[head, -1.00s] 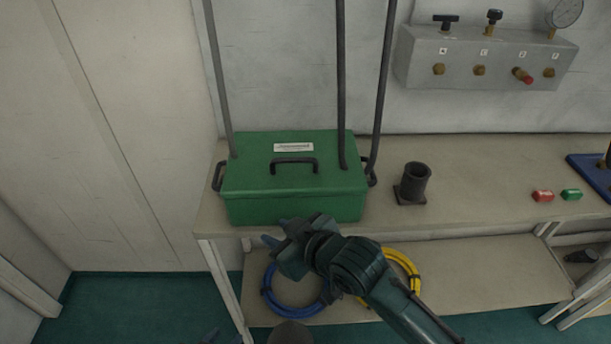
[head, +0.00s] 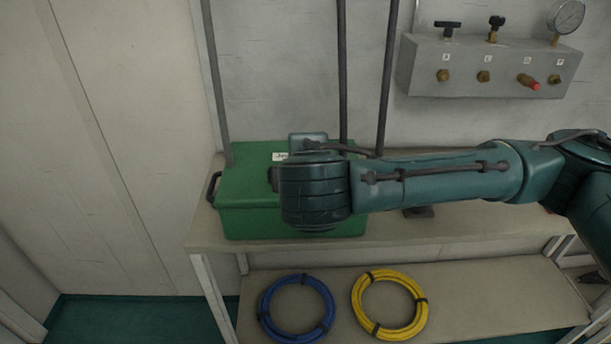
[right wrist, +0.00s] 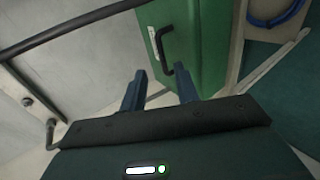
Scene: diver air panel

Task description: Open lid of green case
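The green case (head: 245,195) stands on the bench top, with its lid down where I can see it. My right arm covers its right part and its lid handle in the head view. A black side handle (head: 212,187) shows at its left end. In the right wrist view the green case (right wrist: 205,40) bears a black handle (right wrist: 163,48) just beyond my right gripper (right wrist: 160,75). That gripper is open, with nothing between its fingers. In the head view its fingers are hidden behind my wrist. My left gripper is not in view.
Dark upright pipes (head: 343,70) stand behind the case. A grey valve panel (head: 485,70) with a gauge (head: 566,16) is on the wall. Blue (head: 297,337) and yellow (head: 389,333) hose coils lie on the lower shelf. The floor at left is clear.

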